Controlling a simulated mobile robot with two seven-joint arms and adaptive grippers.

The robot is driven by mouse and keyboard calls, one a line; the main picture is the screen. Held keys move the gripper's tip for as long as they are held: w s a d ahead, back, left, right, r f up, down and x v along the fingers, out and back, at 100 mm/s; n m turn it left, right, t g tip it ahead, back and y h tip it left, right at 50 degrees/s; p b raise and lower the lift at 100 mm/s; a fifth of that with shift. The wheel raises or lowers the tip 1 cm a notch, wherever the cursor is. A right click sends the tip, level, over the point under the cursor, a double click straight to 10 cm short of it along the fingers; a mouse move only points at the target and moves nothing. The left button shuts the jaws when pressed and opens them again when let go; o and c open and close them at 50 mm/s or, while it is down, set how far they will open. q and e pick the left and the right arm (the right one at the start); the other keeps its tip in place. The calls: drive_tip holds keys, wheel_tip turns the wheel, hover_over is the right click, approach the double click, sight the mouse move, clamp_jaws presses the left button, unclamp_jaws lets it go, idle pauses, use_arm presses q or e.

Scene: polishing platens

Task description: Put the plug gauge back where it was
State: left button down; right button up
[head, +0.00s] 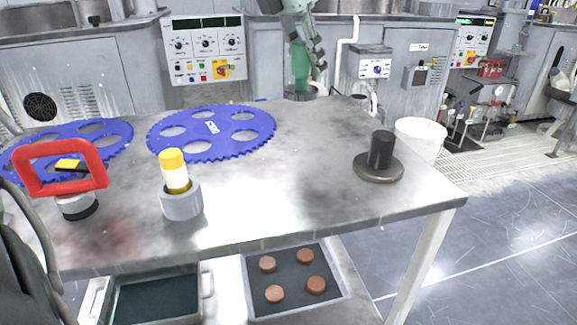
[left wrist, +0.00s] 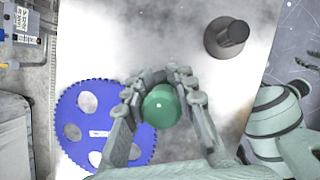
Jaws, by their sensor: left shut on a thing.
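A green cylinder, seemingly the plug gauge (head: 300,66), is upright at the far edge of the metal table. My left gripper (head: 313,62) is shut on it, with fingers around its upper part. In the left wrist view, the green round end of the gauge (left wrist: 161,106) shows between the fingers of my left gripper (left wrist: 163,92). A low dark ring or base (head: 300,93) is at the gauge's foot. I cannot tell whether the gauge sits in it or just above it. My right gripper is not in view.
On the table (head: 290,205) are blue toothed discs (head: 240,122), a yellow-and-white cylinder (head: 174,165) in a grey ring, a red-handled tool (head: 62,147) and a black cylinder (head: 381,150) on a round base. The table's middle is clear. A white bucket (head: 420,138) stands behind the right edge.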

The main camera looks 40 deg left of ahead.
use_arm(q)
drive_tip(key=shift+s+d+f, duration=0.1)
drive_tip(key=shift+s, duration=0.15)
drive_tip(key=s+d+f, duration=0.1)
drive_tip(key=s+f, duration=0.1)
drive_tip(key=s, duration=0.1)
drive_tip(key=s+d+f, duration=0.1)
drive_tip(key=s+f, duration=0.1)
drive_tip(key=s, duration=0.2)
drive_tip(key=s+d+f, duration=0.1)
drive_tip(key=s+f, duration=0.1)
drive_tip(key=s, duration=0.1)
drive_tip(key=shift+s+d+f+b, duration=0.15)
drive_tip(key=shift+d+f+b, duration=0.05)
drive_tip(key=shift+d+b, duration=0.2)
wheel_tip(320, 180, down, 4)
drive_tip(key=shift+f, duration=0.1)
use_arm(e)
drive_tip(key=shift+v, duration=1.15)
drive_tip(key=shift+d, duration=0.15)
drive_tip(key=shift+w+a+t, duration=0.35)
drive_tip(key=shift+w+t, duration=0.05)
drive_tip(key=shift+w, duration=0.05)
use_arm(q)
drive_tip(key=c, duration=1.2)
unclamp_jaws()
drive_tip(key=shift+s, duration=0.1)
